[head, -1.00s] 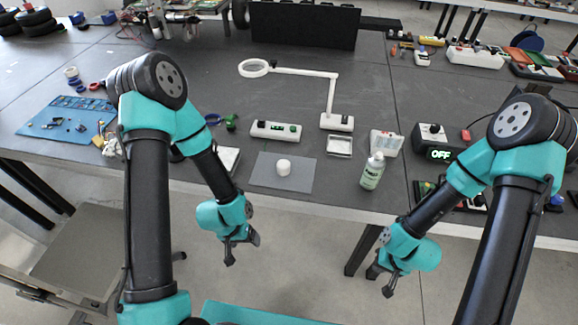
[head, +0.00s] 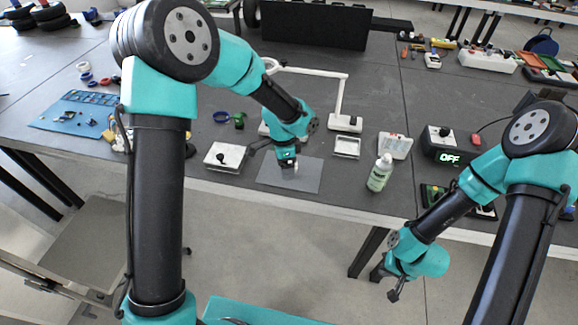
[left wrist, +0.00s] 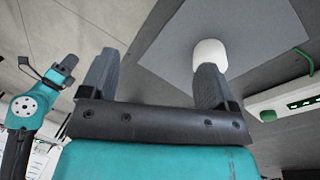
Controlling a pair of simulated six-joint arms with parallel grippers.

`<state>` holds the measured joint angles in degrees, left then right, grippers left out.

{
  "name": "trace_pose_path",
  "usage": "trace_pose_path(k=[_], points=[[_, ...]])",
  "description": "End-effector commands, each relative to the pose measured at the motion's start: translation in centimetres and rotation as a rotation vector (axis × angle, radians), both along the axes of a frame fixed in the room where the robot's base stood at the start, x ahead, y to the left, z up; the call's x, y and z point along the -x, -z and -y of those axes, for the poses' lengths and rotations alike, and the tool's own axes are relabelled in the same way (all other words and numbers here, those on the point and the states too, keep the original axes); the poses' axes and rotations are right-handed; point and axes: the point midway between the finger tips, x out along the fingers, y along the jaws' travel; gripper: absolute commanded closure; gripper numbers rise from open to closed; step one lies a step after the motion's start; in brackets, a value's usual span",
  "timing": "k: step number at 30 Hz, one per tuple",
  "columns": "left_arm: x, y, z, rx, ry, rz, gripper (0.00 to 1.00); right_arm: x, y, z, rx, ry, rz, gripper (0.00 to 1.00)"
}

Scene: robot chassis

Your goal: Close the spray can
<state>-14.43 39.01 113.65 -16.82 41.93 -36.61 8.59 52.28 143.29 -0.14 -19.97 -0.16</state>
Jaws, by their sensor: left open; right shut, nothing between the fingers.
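The spray can (head: 380,172), a pale green bottle with a white top, stands upright near the table's front edge. A small white cap (left wrist: 210,53) sits on a grey mat (head: 308,178). In the head view my left gripper (head: 288,160) is over the mat and mostly hides the cap. In the left wrist view its fingers are spread and empty, and the cap shows just beyond the right-hand fingertip, not between the fingers. I cannot tell whether they touch. My right gripper (head: 388,283) is shut and empty, low in front of the table.
A white lamp (head: 343,115) stands behind the mat. A small clear-topped tray (head: 346,147) and a white box (head: 395,146) lie between mat and power supply (head: 450,145). A white device with a black knob (head: 225,156) lies left of the mat.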

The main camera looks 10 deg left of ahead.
Motion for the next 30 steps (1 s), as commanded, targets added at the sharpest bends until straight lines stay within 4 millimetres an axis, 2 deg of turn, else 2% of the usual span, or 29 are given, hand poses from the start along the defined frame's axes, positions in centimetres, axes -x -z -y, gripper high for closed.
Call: trace_pose_path(k=[1,3,6,11,23,26,30], points=[[-1.8,-2.0,0.4,-0.004,0.081,0.047,0.18,0.0,0.0,0.0,0.0,0.0,0.0,1.0],[-3.7,-4.3,0.6,-0.017,0.193,0.096,0.18,0.0,0.0,0.0,0.0,0.0,0.0,1.0],[-5.8,-7.1,0.9,-0.037,0.317,0.149,0.18,0.0,0.0,0.0,0.0,0.0,0.0,1.0],[-7.3,-9.4,1.1,-0.058,0.419,0.189,0.18,0.0,0.0,0.0,0.0,0.0,0.0,1.0],[-7.4,-9.4,1.0,-0.062,0.428,0.191,0.18,0.0,0.0,0.0,0.0,0.0,0.0,1.0],[-7.3,-8.7,1.0,-0.062,0.428,0.189,0.18,0.0,0.0,0.0,0.0,0.0,0.0,1.0],[-7.3,-6.7,1.0,-0.061,0.428,0.186,0.18,0.0,0.0,0.0,0.0,0.0,0.0,1.0]])
